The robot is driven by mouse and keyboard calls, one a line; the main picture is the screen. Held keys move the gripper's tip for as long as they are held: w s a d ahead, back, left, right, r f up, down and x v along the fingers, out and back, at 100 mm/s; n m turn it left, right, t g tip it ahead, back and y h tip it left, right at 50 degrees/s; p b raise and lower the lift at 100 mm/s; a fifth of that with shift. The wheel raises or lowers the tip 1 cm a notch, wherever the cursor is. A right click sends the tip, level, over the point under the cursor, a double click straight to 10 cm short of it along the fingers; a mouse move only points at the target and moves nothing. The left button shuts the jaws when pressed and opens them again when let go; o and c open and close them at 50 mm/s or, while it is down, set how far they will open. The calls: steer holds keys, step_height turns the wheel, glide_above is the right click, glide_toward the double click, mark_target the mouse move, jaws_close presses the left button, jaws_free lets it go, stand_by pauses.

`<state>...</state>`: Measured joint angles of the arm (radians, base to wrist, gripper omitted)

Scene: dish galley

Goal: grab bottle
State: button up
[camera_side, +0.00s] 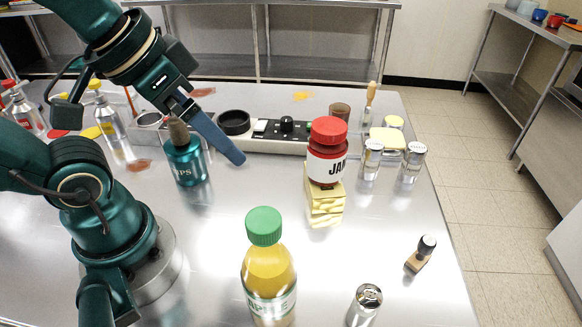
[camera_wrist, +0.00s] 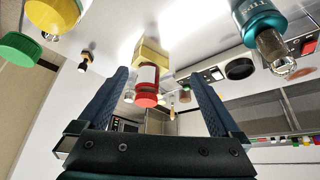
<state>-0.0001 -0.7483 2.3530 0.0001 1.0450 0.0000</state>
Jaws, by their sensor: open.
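A bottle of yellow-orange juice with a green cap (camera_side: 268,272) stands upright at the front middle of the side view. In the wrist view its yellow body (camera_wrist: 55,14) and green cap show at the upper left, partly cut off. A teal bottle (camera_side: 186,163) with a brownish top stands beside my arm; it also shows at the upper right of the wrist view (camera_wrist: 258,14). My gripper (camera_side: 240,160) is above the table, right of the teal bottle and behind the juice bottle. In the wrist view its two blue fingers (camera_wrist: 158,75) are apart, with nothing held.
A red-lidded jar (camera_side: 327,152) sits on a yellow stack (camera_side: 324,205) right of my gripper. A metal can (camera_side: 365,303) stands right of the juice bottle, and a stamp (camera_side: 420,255) farther right. The table's middle is mostly clear.

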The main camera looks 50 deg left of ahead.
step_height(320, 180, up, 8)
steer(key=w+a+r+n+t+y, duration=0.1)
steer(key=w+a+r+t+y, duration=0.2)
steer(key=w, duration=0.4)
steer(key=w+a+r+t+y, duration=0.1)
steer(key=w+a+r+t, duration=0.3)
steer(key=w+r+t, duration=0.15)
steer(key=w+d+r+m+t+h, duration=0.55)
steer(key=d+r+m+h, duration=0.3)
steer(key=d, duration=0.25)
steer(key=m+g+h, duration=0.8)
steer(key=m+g, duration=0.6)
steer(key=g, duration=1)
glide_above(279, 304)
steer(key=w+a, duration=0.1)
steer(key=a, duration=0.4)
step_height(279, 304, down, 18)
step_height(279, 304, down, 17)
steer(key=shift+t, duration=0.4)
steer(key=shift+r+x, duration=0.2)
steer(key=shift+x, duration=2.3)
steer(key=shift+w+d, duration=0.15)
steer(key=shift+w, duration=0.05)
